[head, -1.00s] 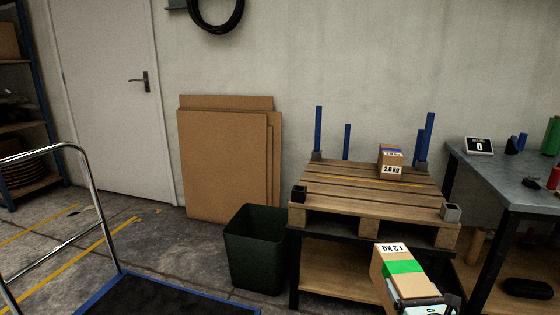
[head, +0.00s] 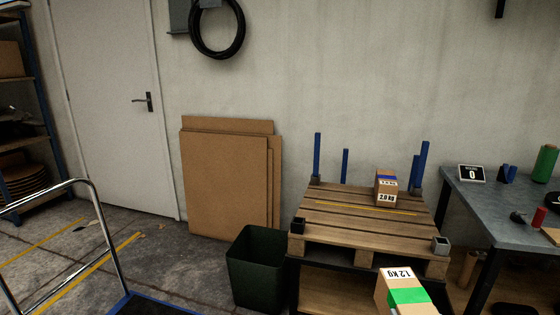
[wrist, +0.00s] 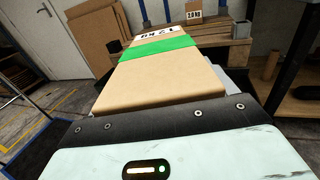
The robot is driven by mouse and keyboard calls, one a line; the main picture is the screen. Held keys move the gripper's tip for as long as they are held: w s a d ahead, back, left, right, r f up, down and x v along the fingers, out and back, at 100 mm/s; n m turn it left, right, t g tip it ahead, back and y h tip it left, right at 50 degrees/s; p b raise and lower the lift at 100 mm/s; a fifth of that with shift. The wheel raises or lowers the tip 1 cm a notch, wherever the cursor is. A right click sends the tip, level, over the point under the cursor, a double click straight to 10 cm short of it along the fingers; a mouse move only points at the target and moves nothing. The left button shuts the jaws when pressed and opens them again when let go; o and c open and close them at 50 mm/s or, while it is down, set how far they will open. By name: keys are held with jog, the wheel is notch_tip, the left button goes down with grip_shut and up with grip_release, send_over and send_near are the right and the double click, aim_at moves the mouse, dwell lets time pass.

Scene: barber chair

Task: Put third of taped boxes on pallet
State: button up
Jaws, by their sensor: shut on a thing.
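A cardboard box with green tape and a "1.2 kg" label (head: 400,289) is at the bottom right of the head view, in front of the pallet. In the wrist view the green-taped box (wrist: 160,75) stretches away from my gripper (wrist: 165,115), which is shut on it. The fingers are mostly hidden by the box. The wooden pallet (head: 340,222) rests on a dark-framed stand. A box with blue tape and a "2.0 kg" label (head: 386,188) stands on the pallet toward its back right; it also shows in the wrist view (wrist: 194,18).
A workbench (head: 480,195) with a scale display (head: 471,174) stands at right. A dark green bin (head: 256,268) is left of the pallet, near leaning cardboard sheets (head: 225,180). The pallet's front and left are clear.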

jog(key=s+r+p, duration=0.1)
jog(key=r+p, duration=0.1)
jog(key=s+r+p, duration=0.1)
jog(key=r+p, duration=0.2)
jog(key=s+r+p, duration=0.1)
jog(key=r+p, duration=0.1)
jog(key=r, duration=0.1)
jog(key=shift+s+r+p, duration=0.2)
jog(key=shift+r+p, duration=0.05)
jog(key=shift+p, duration=0.05)
jog(key=shift+a, duration=0.1)
